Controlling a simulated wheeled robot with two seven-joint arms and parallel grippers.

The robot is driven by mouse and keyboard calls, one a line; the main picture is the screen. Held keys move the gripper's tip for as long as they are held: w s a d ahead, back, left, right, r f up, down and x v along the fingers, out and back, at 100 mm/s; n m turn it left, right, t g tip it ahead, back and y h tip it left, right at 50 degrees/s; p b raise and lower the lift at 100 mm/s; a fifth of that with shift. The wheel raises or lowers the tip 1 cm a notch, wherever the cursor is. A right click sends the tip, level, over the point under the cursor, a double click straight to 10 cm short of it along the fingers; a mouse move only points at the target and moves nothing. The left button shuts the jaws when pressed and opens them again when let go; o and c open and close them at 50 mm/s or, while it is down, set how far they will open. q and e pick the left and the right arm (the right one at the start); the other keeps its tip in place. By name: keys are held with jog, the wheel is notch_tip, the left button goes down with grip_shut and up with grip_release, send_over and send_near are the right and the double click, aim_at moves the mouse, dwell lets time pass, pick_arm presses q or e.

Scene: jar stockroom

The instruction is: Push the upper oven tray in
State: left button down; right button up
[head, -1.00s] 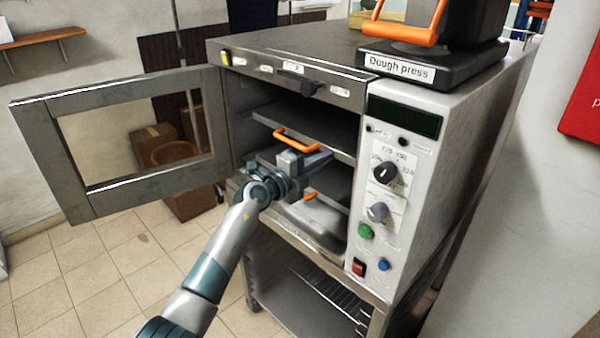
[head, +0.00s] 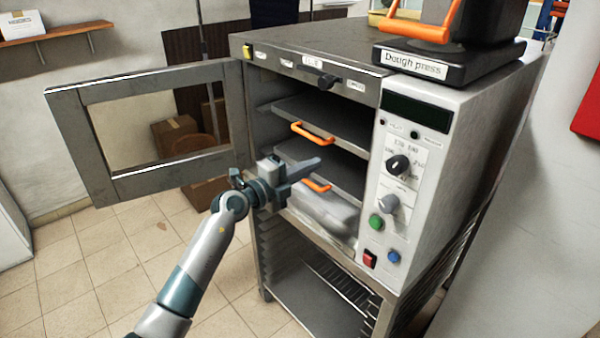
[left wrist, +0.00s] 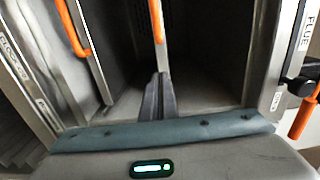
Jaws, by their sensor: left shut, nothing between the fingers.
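The oven (head: 256,150) stands with its door open at the left. The upper tray (head: 345,130) lies on its level inside, its orange handle (head: 312,133) at the front edge. My left gripper (head: 316,164) is shut and empty, in front of the oven mouth. In the head view its tips show just below the upper handle and above the lower tray's orange handle (head: 318,187). In the left wrist view, which is turned sideways, the shut fingers (left wrist: 158,92) point into the oven, and the upper handle (left wrist: 157,20) shows beyond them. My right gripper is out of view.
The open oven door (head: 100,190) stands out at the left of my arm. The control panel (head: 400,200) with knobs and buttons is at the right. A dough press (head: 440,62) stands on top. A rack (head: 330,290) is below the oven.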

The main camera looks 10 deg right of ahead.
pick_arm(q)
jog(key=v, duration=0.3)
jog(key=shift+s+a, duration=0.15)
jog(key=shift+a, duration=0.05)
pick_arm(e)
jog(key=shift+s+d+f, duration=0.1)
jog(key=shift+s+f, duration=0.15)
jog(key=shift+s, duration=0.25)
pick_arm(q)
jog(key=shift+f, duration=0.15)
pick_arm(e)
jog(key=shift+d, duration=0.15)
